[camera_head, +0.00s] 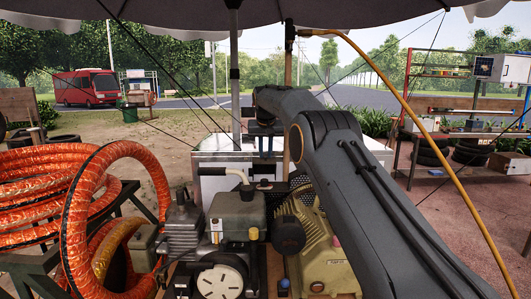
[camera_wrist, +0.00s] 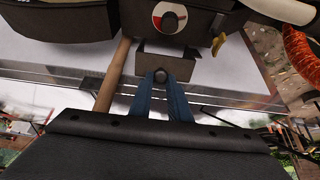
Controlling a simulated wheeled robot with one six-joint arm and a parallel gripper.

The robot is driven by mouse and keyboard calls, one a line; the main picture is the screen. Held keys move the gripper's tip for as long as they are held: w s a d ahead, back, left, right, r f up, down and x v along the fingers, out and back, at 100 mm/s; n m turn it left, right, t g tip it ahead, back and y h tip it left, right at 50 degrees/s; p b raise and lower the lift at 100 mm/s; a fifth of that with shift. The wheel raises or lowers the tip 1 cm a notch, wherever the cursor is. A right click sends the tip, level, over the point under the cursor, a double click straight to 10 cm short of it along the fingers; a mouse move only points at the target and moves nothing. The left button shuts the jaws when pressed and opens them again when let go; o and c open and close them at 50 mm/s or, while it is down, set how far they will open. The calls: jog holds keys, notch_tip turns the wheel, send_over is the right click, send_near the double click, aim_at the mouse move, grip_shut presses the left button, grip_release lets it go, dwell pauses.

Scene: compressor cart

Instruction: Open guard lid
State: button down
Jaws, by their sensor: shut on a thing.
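My gripper (camera_head: 265,155) reaches down behind the compressor with its blue fingers. In the wrist view the blue fingers (camera_wrist: 161,84) are closed on a small dark knob (camera_wrist: 160,75). The knob sits at the edge of a small grey metal plate (camera_wrist: 180,64), which appears to be the guard lid. The plate seems tilted, but its hinge cannot be made out. In the head view the fingertips and lid are small, and I cannot tell how far the lid is open.
The compressor engine (camera_head: 237,215) and a yellowish motor (camera_head: 322,250) stand close in front of my gripper. Orange hose coils (camera_head: 75,225) fill the left. A yellow hose (camera_head: 428,128) arcs at the right.

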jog(key=c, duration=1.7)
grip_release()
jog(key=shift+w, duration=0.1)
jog(key=shift+o, duration=0.2)
jog(key=b+v, duration=0.2)
jog(key=v, duration=0.5)
jog(key=shift+s+r, duration=0.25)
jog(key=shift+r, duration=0.1)
jog(key=shift+a, duration=0.1)
